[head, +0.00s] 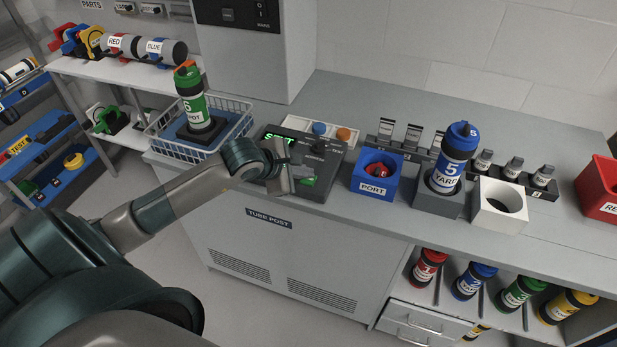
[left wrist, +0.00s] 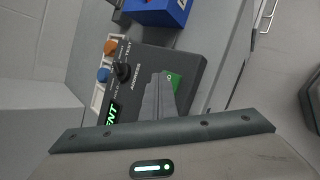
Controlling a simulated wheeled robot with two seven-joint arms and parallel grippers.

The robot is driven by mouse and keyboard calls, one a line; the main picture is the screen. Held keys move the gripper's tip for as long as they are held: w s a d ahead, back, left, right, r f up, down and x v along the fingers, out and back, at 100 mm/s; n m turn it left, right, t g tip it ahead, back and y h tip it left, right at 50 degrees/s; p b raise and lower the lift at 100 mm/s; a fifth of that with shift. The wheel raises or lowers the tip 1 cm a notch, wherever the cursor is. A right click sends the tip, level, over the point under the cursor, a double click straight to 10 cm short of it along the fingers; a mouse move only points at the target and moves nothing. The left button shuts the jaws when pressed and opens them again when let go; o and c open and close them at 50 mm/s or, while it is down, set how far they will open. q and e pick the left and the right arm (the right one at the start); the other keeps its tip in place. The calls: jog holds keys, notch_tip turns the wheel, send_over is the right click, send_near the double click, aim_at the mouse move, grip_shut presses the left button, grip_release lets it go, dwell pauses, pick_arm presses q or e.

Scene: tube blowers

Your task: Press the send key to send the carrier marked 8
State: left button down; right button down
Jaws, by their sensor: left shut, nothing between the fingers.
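The dark control console (head: 322,160) sits on the counter, with a green lit display that seems to read SENT (head: 280,137), partly hidden by my gripper. Its green key (head: 308,181) shows just right of my left gripper (head: 287,183); in the left wrist view the green key (left wrist: 174,80) is partly behind the shut fingertips (left wrist: 163,78). I cannot tell whether they touch it. The left gripper is shut and empty. No carrier marked 8 is readable. A green carrier (head: 194,104), its label partly hidden, stands in the wire basket. My right gripper is not in view.
A blue PORT box (head: 375,175), a blue YARD carrier (head: 453,160) in a grey holder and a white holder (head: 498,206) stand right of the console. A black knob (head: 325,160) sits on the console. Several carriers stand on the lower shelf.

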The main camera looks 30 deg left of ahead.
aim_at(305, 181)
pick_arm(q)
jog(key=shift+r, duration=0.75)
jog(key=shift+r+p, duration=0.1)
jog(key=shift+p, duration=0.2)
jog(key=shift+r+p, duration=1.1)
jog(key=shift+r, duration=1.35)
